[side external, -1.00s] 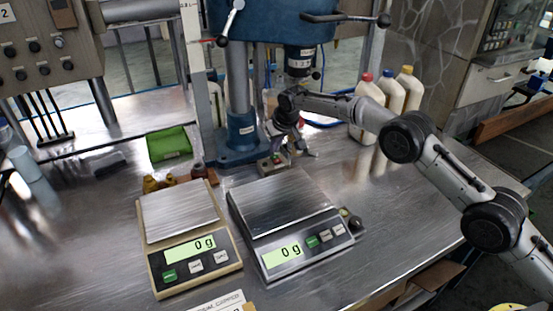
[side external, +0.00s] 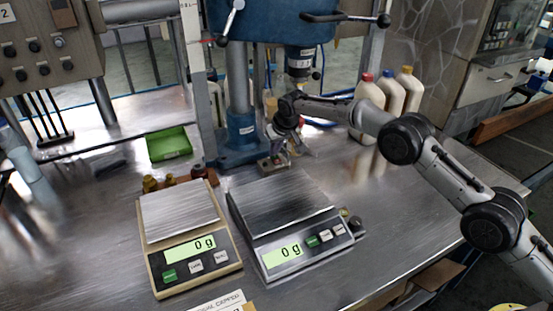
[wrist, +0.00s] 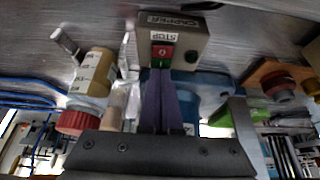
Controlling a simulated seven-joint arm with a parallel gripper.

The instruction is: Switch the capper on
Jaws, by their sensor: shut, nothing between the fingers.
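The capper's small grey control box (wrist: 172,42) is in the wrist view, with a "CAPPER" plate and a "STOP" label. Its face has a red part (wrist: 163,51) and a green part (wrist: 161,63), plus a dark round knob (wrist: 191,57). The box (side external: 272,163) also shows in the side view, on the table behind the right scale. My gripper (wrist: 161,73) is shut and empty, its fingertips right at the green part; I cannot tell if they touch it. The blue capper machine (side external: 238,120) stands behind the box. Whether it is on is not visible.
Two scales (side external: 180,215) (side external: 285,215), both reading 0 g, stand in front of the box. Capped bottles (side external: 388,95) stand at the back right. A green tray (side external: 169,145) lies at the left. A red-capped bottle (wrist: 90,95) is near my fingers in the wrist view.

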